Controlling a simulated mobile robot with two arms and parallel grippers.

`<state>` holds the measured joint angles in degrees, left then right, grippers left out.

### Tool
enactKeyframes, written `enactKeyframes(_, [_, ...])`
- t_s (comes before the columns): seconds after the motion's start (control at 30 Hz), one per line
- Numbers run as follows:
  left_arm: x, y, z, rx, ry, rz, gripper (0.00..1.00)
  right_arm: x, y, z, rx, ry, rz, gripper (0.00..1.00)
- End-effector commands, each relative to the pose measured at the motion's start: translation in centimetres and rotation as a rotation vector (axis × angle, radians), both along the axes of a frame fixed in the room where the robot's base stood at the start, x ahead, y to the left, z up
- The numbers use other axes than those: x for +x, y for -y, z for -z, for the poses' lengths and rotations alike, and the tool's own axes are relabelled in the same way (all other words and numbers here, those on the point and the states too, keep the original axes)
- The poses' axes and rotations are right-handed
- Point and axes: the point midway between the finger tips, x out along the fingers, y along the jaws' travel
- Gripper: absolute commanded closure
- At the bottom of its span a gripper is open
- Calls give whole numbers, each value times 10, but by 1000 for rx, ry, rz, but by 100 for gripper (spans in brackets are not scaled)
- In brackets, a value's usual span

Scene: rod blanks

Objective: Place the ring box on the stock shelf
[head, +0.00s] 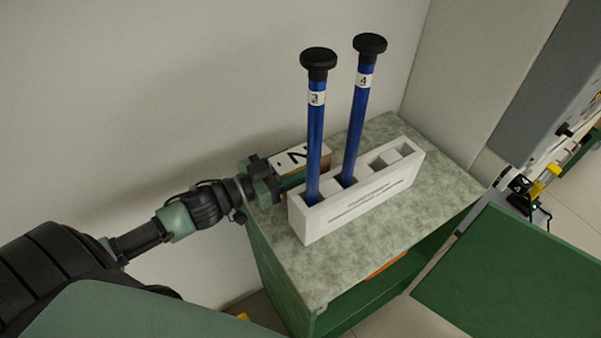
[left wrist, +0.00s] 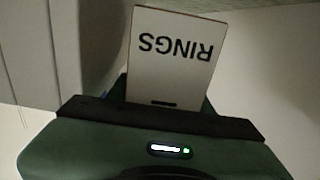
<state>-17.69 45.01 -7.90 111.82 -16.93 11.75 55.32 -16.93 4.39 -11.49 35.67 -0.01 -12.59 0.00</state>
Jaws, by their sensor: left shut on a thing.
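The ring box (head: 290,160) is a small box with a white face. In the left wrist view its face (left wrist: 172,62) reads RINGS, upside down. My left gripper (head: 274,184) is shut on the box, at the back left of a green shelf unit (head: 350,273) with a mottled grey-green top. The box is behind the white rod rack, partly hidden by the rods. I cannot tell whether it touches the top. My right gripper is not in view.
A white rack (head: 362,198) on the top holds two upright blue rods, labelled 3 (head: 315,130) and 4 (head: 357,125), and has empty slots at right. A wall (head: 200,80) stands close behind. A green surface (head: 520,275) is at lower right.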

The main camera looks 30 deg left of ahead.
Motion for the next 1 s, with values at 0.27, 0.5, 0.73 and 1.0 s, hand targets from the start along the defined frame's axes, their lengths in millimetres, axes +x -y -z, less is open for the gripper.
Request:
enactKeyframes(0.27, [0, 0, 37, -2, -1, -1, 98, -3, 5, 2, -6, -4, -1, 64])
enactKeyframes(0.5, [0, 1, 38, -1, 0, 1, 98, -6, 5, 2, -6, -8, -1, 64])
enactKeyframes(0.73, [0, 0, 42, 0, -1, 0, 40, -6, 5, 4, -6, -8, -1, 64])
enactKeyframes(1.0, [0, 0, 41, 0, -1, 0, 40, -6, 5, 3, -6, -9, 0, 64])
